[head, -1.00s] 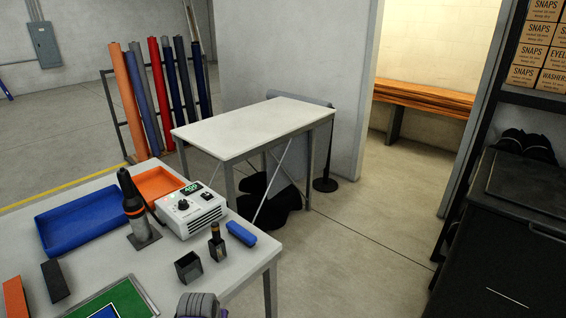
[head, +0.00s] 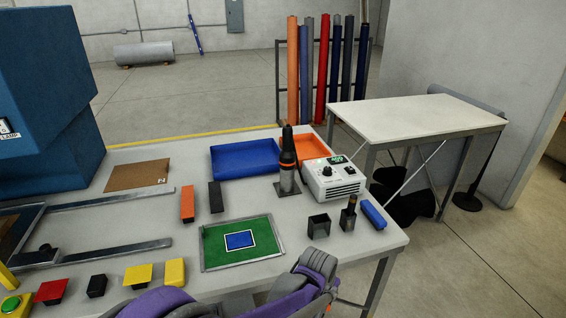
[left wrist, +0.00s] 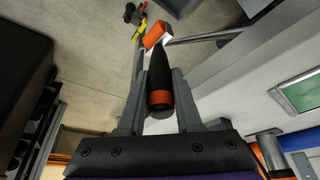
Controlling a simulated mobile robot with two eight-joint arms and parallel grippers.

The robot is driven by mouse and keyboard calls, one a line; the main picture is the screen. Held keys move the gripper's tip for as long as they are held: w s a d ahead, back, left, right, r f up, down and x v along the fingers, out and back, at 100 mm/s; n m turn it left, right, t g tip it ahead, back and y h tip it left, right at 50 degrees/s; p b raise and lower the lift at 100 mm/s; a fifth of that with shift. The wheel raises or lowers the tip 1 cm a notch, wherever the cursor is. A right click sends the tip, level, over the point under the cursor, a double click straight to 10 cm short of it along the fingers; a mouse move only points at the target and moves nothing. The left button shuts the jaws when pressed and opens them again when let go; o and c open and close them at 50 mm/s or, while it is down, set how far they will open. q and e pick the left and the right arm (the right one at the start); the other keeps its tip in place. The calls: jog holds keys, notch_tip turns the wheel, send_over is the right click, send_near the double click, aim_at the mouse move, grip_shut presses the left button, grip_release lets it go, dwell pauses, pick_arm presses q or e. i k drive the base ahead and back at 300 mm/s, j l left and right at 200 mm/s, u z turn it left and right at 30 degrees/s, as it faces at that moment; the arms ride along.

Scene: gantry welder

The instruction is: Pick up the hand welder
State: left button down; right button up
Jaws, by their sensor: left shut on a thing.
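In the left wrist view my left gripper (left wrist: 160,95) is shut on a black tapered tool (left wrist: 160,75) with an orange band, held between both fingers. It looks like the welder's body, but I cannot tell how the two views fit together. My left fingertips do not show in the head view. My right gripper is not in view.
The white table (head: 190,230) carries a blue tray (head: 245,158), an orange tray (head: 313,146), a green mat (head: 215,243), a small black cup (head: 319,226) and a blue block (head: 373,214). A blue machine (head: 45,90) stands left. Another table (head: 420,112) stands at back right.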

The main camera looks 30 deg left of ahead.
aim_at(288, 157)
jog(key=k+u, duration=0.3)
jog(key=k+j+u, duration=0.1)
jog(key=u, duration=3.3)
jog(key=k+u, duration=0.15)
jog(key=u, duration=1.2)
jog(key=k+j, duration=0.15)
jog(key=k, duration=0.8)
jog(key=k+u, duration=0.15)
jog(key=k, duration=0.3)
jog(key=k+j+u, duration=0.2)
jog(key=k, duration=0.25)
jog(key=k+u, duration=0.65)
jog(key=k, duration=0.15)
jog(key=k+u, duration=0.4)
jog(key=k, duration=0.5)
